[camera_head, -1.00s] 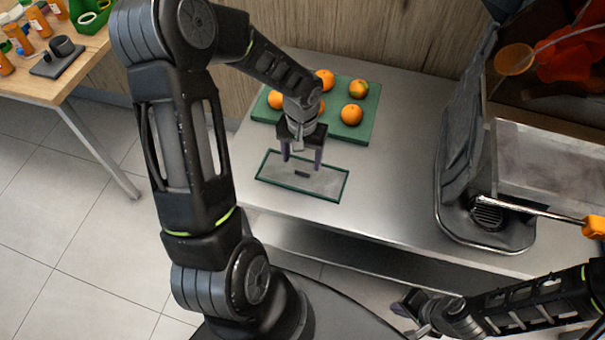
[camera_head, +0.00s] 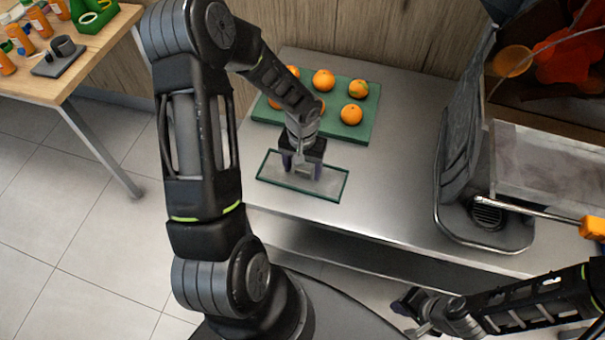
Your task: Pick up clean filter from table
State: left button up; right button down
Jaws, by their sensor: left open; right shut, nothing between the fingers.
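The clean filter (camera_head: 328,185) is a flat, pale grey rectangle with a dark green rim, lying on the steel table (camera_head: 390,215). My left gripper (camera_head: 302,174) is open and points down over the middle of the filter, its fingertips at or close to its surface. I cannot tell whether they touch it. The gripper hides the filter's middle. My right gripper (camera_head: 408,303) is shut and empty, low at the right, in front of the table and away from the filter.
A green board (camera_head: 368,98) with several oranges (camera_head: 351,114) lies just behind the filter. The juicer (camera_head: 490,215) stands at the right of the table. A wooden table (camera_head: 60,85) with bottles is at the far left. The steel between filter and juicer is clear.

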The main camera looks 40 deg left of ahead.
dwell(0.3)
pick_arm(q)
grip_shut()
dwell(0.6)
